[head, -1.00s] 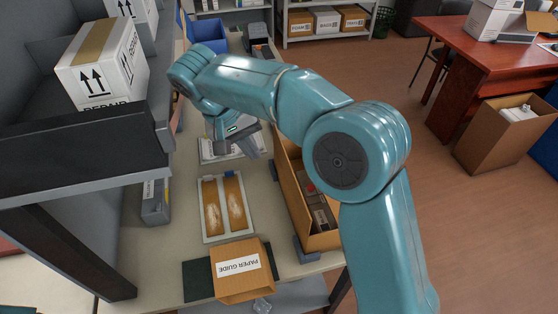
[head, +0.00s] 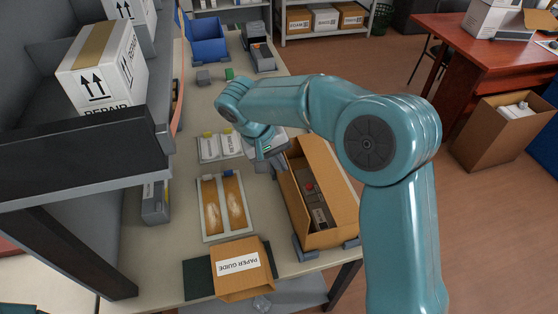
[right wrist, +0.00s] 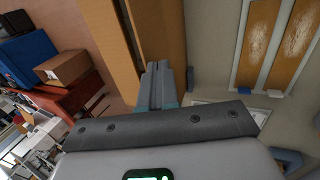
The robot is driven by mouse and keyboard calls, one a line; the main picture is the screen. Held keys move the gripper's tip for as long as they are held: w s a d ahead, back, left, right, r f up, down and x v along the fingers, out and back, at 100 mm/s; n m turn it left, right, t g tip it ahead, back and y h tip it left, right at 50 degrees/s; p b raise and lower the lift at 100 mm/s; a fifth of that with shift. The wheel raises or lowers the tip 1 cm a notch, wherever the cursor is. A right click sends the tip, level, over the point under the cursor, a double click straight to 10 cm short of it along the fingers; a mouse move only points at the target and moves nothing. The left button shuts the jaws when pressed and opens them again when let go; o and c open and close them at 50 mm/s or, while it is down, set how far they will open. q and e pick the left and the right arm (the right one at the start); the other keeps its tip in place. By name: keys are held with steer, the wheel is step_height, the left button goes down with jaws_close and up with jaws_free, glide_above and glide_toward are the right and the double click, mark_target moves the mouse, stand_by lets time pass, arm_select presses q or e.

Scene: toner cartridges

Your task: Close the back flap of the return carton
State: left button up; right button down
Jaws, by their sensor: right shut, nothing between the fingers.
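The return carton (head: 335,240) is a long brown box at the right edge of the table, open at the top. Dark grey toner cartridges (head: 311,188) with a red spot and a white label lie inside it. My right gripper (head: 277,168) is at the carton's far left corner, outside the left wall, fingers pointing down. In the right wrist view its fingers (right wrist: 158,82) are together and empty, close beside a brown carton wall (right wrist: 160,25). I cannot tell whether they touch it. The back flap is not clearly distinguishable near my gripper. My left gripper is out of view.
A white-framed tray with two orange-brown panels (head: 222,236) lies left of the carton. A PAPER GUIDE box (head: 240,285) stands at the near edge. A blue bin (head: 208,52) and small grey devices are at the far end. A dark shelf (head: 80,160) flanks the left.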

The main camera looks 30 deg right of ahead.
steer(key=shift+s+d+r+y, duration=0.1)
steer(key=shift+s+d+y, duration=0.05)
steer(key=shift+d+y, duration=0.35)
steer(key=t+y+b, duration=0.3)
steer(key=y+b, duration=0.2)
steer(key=y, duration=0.6)
glide_above(322, 176)
steer(key=a, duration=0.2)
step_height(322, 176, down, 4)
steer(key=d+f+y+b, duration=0.1)
steer(key=f+t+y+b, duration=0.1)
steer(key=y+b, duration=0.1)
steer(key=shift+d+f+y, duration=0.15)
steer(key=shift+d+y, duration=0.15)
steer(key=shift+d, duration=0.05)
steer(key=shift+f+y+b, duration=0.2)
steer(key=shift+y+b, duration=0.1)
steer(key=shift+b, duration=0.15)
steer(key=shift+d+f+t+y+b, duration=0.2)
steer(key=shift+t+y+b, duration=0.3)
steer(key=shift+y, duration=0.7)
